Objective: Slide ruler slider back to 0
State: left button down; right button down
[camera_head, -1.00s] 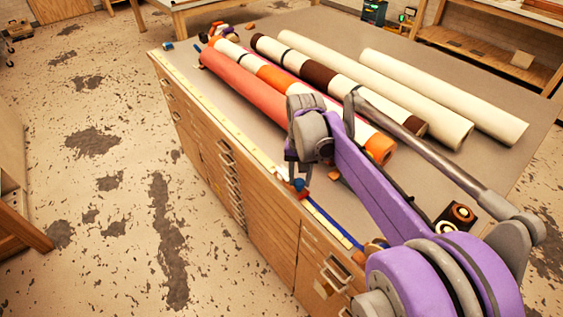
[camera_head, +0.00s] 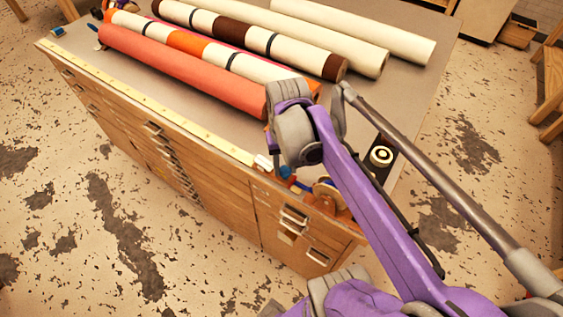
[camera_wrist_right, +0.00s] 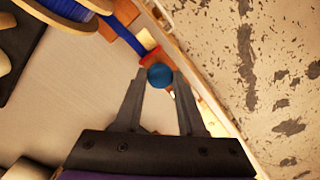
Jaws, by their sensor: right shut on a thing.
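A long pale-yellow ruler (camera_head: 140,95) runs along the front edge of the worktable. Its slider (camera_head: 263,162), with white and red parts, sits near the ruler's right end. A round blue knob (camera_wrist_right: 160,76) on the slider shows between the fingertips in the right wrist view. My right gripper (camera_wrist_right: 160,80) is shut on this knob. In the head view the gripper (camera_head: 284,168) reaches down at the table edge, and its own wrist mostly hides the fingertips. The ruler's scale marks are too small to read. My left gripper is in neither view.
Several long rolls, including a coral roll (camera_head: 180,70), lie on the table (camera_head: 375,100) behind the ruler. A dark holder with a cream ring (camera_head: 381,157) is farther right. Drawers (camera_head: 175,165) line the front.

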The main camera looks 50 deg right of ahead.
jog(key=shift+s, duration=0.1)
jog(key=c, duration=0.5)
grip_release()
jog(key=shift+s, duration=0.2)
jog(key=shift+w, duration=0.1)
jog(key=shift+r, duration=0.2)
notch_tip(320, 180, up, 10)
jog(key=shift+r+p, duration=0.25)
jog(key=shift+p, duration=0.05)
